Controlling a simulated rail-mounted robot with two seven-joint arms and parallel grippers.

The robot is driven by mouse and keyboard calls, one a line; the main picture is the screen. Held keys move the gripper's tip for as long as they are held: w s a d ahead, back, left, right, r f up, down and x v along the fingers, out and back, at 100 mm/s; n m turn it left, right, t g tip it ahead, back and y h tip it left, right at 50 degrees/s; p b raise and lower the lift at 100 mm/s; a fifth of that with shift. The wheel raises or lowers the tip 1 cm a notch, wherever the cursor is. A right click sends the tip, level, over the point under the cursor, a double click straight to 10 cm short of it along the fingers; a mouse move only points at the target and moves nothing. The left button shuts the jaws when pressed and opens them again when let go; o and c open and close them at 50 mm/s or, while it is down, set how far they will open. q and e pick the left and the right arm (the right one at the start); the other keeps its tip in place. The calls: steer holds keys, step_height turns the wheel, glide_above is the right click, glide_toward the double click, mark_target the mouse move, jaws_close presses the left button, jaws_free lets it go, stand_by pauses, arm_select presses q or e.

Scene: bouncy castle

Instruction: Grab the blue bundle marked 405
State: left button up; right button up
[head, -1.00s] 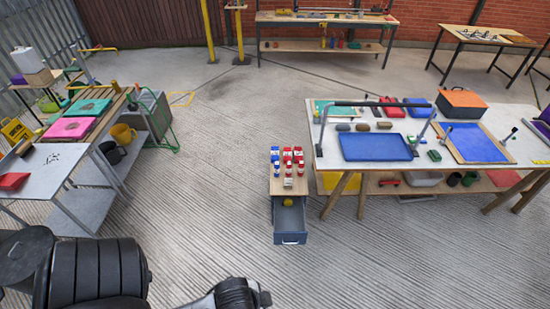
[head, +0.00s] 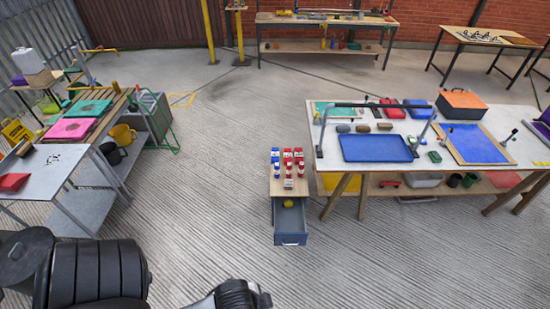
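A blue folded bundle (head: 417,109) lies at the back of the long work table on the right, beside a red bundle (head: 391,108). No number can be read on it at this size, so I cannot confirm the mark 405. Part of my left arm (head: 100,274) shows at the bottom left, with a black joint (head: 238,295) at the bottom edge. Neither gripper can be made out in the view. Nothing of mine touches the blue bundle.
The work table (head: 435,172) also bears a blue tray (head: 376,148), a dark raised bar and an orange-topped box (head: 462,103). A small cabinet (head: 290,238) with an open drawer stands left of it. A grey table (head: 50,158) stands at left.

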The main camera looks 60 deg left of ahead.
arm_select(q)
steer(key=o, duration=1)
steer(key=shift+a, duration=0.2)
